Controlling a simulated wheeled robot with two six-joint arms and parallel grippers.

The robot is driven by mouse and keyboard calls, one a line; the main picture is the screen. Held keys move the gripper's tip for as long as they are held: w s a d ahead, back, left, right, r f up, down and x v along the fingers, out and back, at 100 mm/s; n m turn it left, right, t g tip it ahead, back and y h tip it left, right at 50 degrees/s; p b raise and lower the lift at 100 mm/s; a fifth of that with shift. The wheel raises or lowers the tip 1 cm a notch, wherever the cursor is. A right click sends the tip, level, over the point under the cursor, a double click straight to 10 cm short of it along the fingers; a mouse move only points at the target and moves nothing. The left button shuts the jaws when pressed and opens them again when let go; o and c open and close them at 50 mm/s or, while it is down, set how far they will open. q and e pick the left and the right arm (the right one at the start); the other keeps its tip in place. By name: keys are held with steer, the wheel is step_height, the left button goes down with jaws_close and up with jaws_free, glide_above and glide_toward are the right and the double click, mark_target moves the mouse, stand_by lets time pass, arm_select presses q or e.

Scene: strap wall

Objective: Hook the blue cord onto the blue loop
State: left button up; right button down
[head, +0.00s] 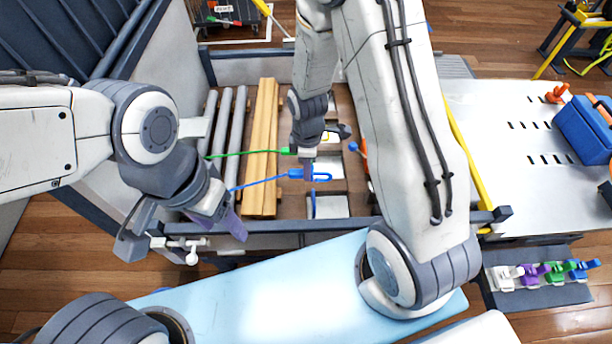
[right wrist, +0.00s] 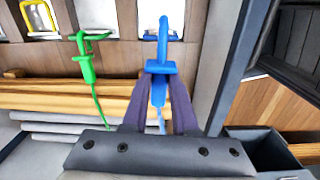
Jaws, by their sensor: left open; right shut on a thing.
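The blue cord (head: 258,183) runs rightward from near my left arm to a blue hook (head: 297,174). My right gripper (head: 308,170) is shut on this hook, whose bent end points right, toward the white plates. In the right wrist view the hook (right wrist: 160,68) sits between the purple fingers. A thin upright blue piece (head: 313,204), possibly the blue loop, stands before the nearest white plate. In the wrist view hook and loop cannot be clearly told apart, so contact between them is unclear. My left gripper (head: 232,222) is open and empty, near the frame's front rail.
A green cord with a green hook (right wrist: 85,60) runs beside the blue one. Wooden beams (head: 262,140) and grey pipes (head: 225,125) lie at left. A dark rail (head: 290,227) borders the front. A yellow loop (right wrist: 38,14) is further along the plates. Coloured clips (head: 555,272) lie right.

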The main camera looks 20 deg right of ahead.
steer(key=shift+f+n, duration=0.3)
steer(key=b, duration=0.7)
glide_above(313, 198)
step_height(313, 198, down, 7)
steer(key=shift+f, duration=0.1)
steer(key=shift+f+b, duration=1.5)
steer(key=shift+f, duration=0.7)
steer(key=shift+a, duration=0.25)
steer(key=shift+a+f, duration=0.15)
steer(key=shift+w+a+p, duration=0.2)
steer(key=shift+a, duration=0.3)
steer(key=shift+w+a+p, duration=0.15)
steer(key=shift+a+p, duration=0.05)
steer(key=shift+a, duration=0.3)
steer(key=shift+w+a, duration=0.1)
steer(key=shift+a, duration=0.1)
steer(key=shift+w+a+f, duration=0.1)
steer(key=shift+w+a, duration=0.1)
steer(key=shift+a, duration=0.5)
